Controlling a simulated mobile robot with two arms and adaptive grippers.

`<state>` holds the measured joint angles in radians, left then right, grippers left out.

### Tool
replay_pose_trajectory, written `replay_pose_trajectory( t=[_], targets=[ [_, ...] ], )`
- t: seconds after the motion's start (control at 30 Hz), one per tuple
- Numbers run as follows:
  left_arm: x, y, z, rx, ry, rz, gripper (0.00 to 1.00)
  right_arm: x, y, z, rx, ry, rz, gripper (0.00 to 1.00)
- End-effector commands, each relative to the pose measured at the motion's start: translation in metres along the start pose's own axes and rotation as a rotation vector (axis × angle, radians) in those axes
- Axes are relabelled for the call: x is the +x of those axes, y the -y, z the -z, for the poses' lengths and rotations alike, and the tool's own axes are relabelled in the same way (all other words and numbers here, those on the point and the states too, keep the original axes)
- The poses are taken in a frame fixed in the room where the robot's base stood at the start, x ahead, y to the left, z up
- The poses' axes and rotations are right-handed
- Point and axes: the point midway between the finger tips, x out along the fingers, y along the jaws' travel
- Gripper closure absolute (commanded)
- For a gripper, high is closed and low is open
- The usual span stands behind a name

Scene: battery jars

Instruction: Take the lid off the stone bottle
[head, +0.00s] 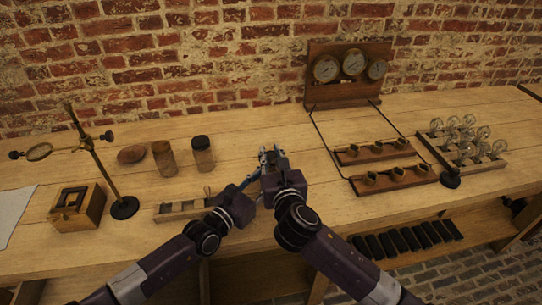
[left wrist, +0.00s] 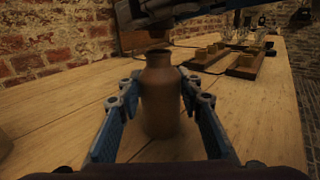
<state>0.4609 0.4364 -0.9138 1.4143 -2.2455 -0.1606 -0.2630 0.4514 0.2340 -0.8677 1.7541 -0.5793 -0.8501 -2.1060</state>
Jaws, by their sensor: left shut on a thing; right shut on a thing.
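The stone bottle (left wrist: 161,98) is a plain brown bottle with a narrower neck. It stands upright on the bench in the left wrist view. My left gripper (left wrist: 158,82) has its blue fingers on both sides of the bottle body and is shut on it. My right gripper (head: 268,156) is directly above the bottle's neck and shut on the lid, which its dark body hides. My left gripper (head: 252,180) comes in low beside it in the head view. There the two grippers hide most of the bottle.
A small wooden rack (head: 172,212) lies near the left forearm. A gauge board (head: 345,90), wooden blocks (head: 394,179) and a bulb rack (head: 487,162) are to the right.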

Motion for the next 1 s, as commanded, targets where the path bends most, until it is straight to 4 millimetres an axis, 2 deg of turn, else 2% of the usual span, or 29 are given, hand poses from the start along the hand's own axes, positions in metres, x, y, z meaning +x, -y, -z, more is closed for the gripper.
replay_pose_trajectory(
  t=[0.27,0.6,0.9,0.93,1.0],
  targets=[
    [0.0,0.0,0.0,0.001,-0.001,-0.001,1.0,0.0,0.0,-0.001,-0.001,0.0,0.0,1.0],
    [0.0,0.0,0.0,0.001,-0.001,0.0,1.0,-0.005,0.001,-0.036,-0.001,0.004,0.0,1.0],
    [0.0,0.0,0.0,0.001,-0.001,0.0,1.0,-0.006,0.0,-0.04,-0.001,0.0,0.001,1.0],
    [0.0,0.0,0.0,0.001,-0.001,0.0,0.65,-0.006,0.0,-0.04,-0.001,0.0,0.001,1.0],
    [0.0,0.0,0.0,0.001,-0.001,0.0,0.57,-0.006,0.0,-0.04,-0.001,0.0,0.001,1.0]
  ],
)
